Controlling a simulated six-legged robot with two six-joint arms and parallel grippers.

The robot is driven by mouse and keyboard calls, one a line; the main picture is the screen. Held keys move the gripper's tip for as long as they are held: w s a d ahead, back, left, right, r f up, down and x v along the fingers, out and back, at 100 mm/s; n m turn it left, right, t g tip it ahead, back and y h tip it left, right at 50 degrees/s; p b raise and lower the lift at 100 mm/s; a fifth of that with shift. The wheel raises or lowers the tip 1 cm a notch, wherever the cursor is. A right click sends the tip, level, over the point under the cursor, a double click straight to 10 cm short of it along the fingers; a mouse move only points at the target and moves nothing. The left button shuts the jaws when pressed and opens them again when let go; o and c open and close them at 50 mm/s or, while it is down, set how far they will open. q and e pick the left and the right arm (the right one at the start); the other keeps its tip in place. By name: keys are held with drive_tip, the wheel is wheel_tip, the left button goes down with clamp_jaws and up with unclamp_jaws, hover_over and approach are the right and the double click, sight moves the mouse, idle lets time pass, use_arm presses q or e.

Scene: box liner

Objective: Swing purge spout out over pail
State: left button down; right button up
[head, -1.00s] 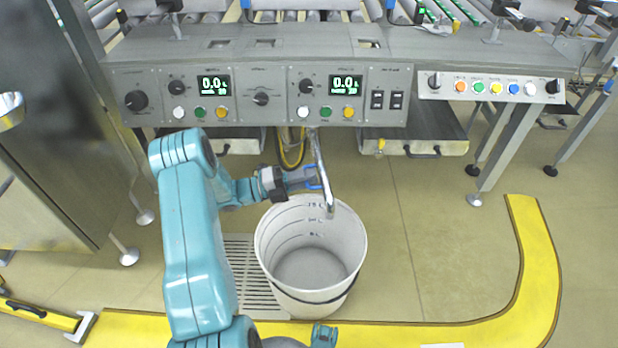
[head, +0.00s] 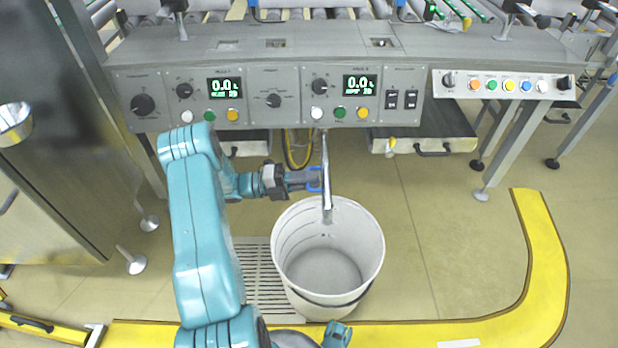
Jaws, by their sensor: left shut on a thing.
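The purge spout (head: 326,160) is a shiny metal pipe coming out from under the grey control panel. Its lower end shows over the back part of the pail's opening, near the middle from left to right. The pail (head: 374,270) is white, stands upright on the floor and looks empty, with marks on its inner wall. My left gripper (head: 316,180) reaches in from the left and is shut on the spout, above the pail's back rim. Blue fingertips show beside the pipe; the exact contact is partly hidden. My right gripper cannot be made out.
The control panel (head: 273,80) with knobs and buttons overhangs the spout. A floor grate (head: 262,280) lies left of the pail. A yellow floor strip (head: 540,240) curves along the front and right. A steel cabinet (head: 75,140) stands at left. Floor right of the pail is clear.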

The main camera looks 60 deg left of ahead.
idle(0.3)
use_arm(q)
drive_tip(key=c, duration=1.3)
unclamp_jaws()
drive_tip(key=shift+c, duration=0.2)
use_arm(e)
drive_tip(key=shift+d, duration=0.1)
drive_tip(key=shift+w, duration=0.1)
use_arm(q)
drive_tip(key=p+v, duration=0.3)
drive_tip(key=v, duration=1.3)
drive_tip(key=shift+s, duration=0.2)
use_arm(e)
drive_tip(key=s+r, duration=0.1)
drive_tip(key=s+r+g, duration=0.1)
drive_tip(key=r, duration=0.1)
drive_tip(key=shift+s+a, duration=0.1)
drive_tip(key=shift+a, duration=0.1)
drive_tip(key=shift+d, duration=0.1)
